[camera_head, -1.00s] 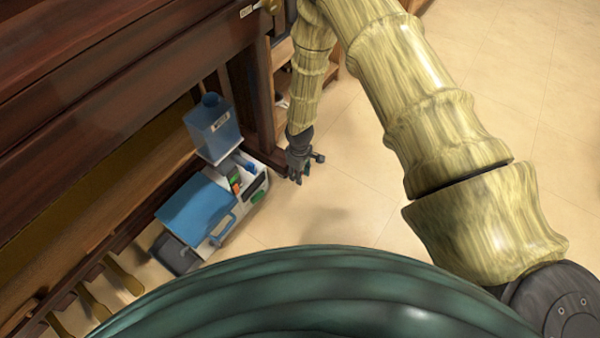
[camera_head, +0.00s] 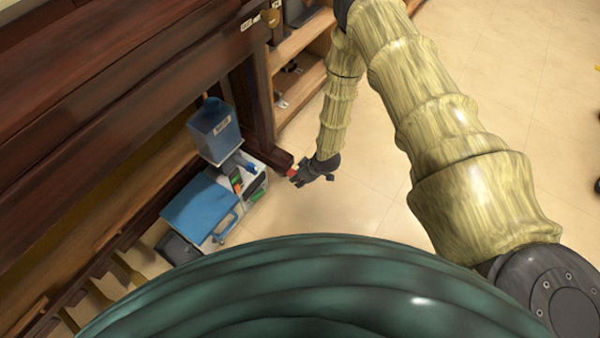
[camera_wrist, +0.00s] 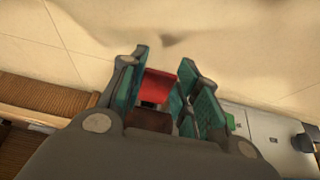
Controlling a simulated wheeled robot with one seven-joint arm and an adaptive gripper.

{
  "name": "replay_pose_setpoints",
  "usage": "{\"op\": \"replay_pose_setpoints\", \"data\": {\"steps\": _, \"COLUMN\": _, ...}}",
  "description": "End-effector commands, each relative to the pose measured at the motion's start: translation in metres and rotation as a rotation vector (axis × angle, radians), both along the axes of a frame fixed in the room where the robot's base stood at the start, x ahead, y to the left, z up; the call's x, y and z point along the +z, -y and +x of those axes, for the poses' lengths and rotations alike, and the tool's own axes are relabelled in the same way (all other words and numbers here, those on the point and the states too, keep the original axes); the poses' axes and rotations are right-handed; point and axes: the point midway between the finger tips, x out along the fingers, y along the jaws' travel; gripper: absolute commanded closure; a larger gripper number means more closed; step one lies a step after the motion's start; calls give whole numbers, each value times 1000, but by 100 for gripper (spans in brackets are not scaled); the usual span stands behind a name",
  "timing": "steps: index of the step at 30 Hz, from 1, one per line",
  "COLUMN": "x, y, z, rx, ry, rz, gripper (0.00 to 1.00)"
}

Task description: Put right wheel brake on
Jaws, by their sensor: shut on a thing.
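The red wheel brake (camera_head: 291,172) sits at the front end of the dark wooden foot of the piano leg (camera_head: 270,153), near the floor. My gripper (camera_head: 298,177) is down at that end of the foot. In the wrist view the red brake (camera_wrist: 158,86) lies between the green-padded fingers of my gripper (camera_wrist: 163,92), which are shut on it. A dark brown piece of the foot (camera_wrist: 148,120) shows just below the red part. The wheel itself is hidden.
A blue canister (camera_head: 214,130) and a white and blue cleaning cart (camera_head: 203,208) stand under the piano (camera_head: 110,110), left of my gripper. Wooden shelves (camera_head: 300,88) stand behind the leg.

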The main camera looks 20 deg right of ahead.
Motion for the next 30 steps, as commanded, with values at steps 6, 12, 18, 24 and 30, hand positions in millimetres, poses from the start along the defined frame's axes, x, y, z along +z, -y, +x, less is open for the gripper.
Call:
{"op": "replay_pose_setpoints", "data": {"steps": 6, "x": -6, "y": 3, "z": 0, "rx": -5, "ry": 76, "rz": 58, "gripper": 92}}
{"op": "replay_pose_setpoints", "data": {"steps": 12, "x": -9, "y": 2, "z": 1, "rx": -3, "ry": 114, "rz": 87, "gripper": 92}}
{"op": "replay_pose_setpoints", "data": {"steps": 18, "x": -9, "y": 3, "z": 1, "rx": -3, "ry": 123, "rz": 92, "gripper": 92}}
{"op": "replay_pose_setpoints", "data": {"steps": 24, "x": -10, "y": 3, "z": 1, "rx": -3, "ry": 123, "rz": 92, "gripper": 92}}
{"op": "replay_pose_setpoints", "data": {"steps": 30, "x": -10, "y": 2, "z": 1, "rx": -1, "ry": 123, "rz": 93, "gripper": 46}}
